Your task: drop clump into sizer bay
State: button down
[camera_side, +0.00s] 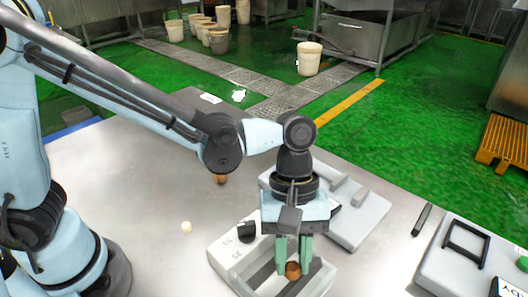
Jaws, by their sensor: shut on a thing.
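My gripper (293,268) points straight down with its green fingers shut on a round brown clump (293,271). The fingers and the clump are over a pale box (232,259) with a dark knob and an open-looking bay at its right. I cannot tell whether the clump is inside the bay or just above it. No readable label shows which bay is the sizer bay. The fingers and the gripper body hide part of the box.
A grey machine (357,218) stands close behind the gripper. Another unit (450,264) with a black frame is at the right. The table's left middle is mostly clear.

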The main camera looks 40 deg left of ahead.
jog(key=c, duration=0.8)
grip_release()
jog(key=shift+r, duration=0.1)
jog(key=v, duration=1.2)
jog(key=shift+a, duration=0.1)
jog(key=a+f+m+t+y, duration=0.1)
jog(key=a+m+t, duration=0.2)
jog(key=a, duration=0.4)
jog(key=a+f+m+t+y, duration=0.1)
jog(key=a+f+m+t, duration=0.1)
jog(key=a, duration=0.6)
jog(key=a+f+m+t+y, duration=0.1)
jog(key=a+m+t, duration=0.3)
jog(key=a, duration=0.3)
jog(key=shift+a+f+t, duration=0.25)
jog(key=shift+f+t, duration=0.05)
jog(key=shift+t, duration=0.4)
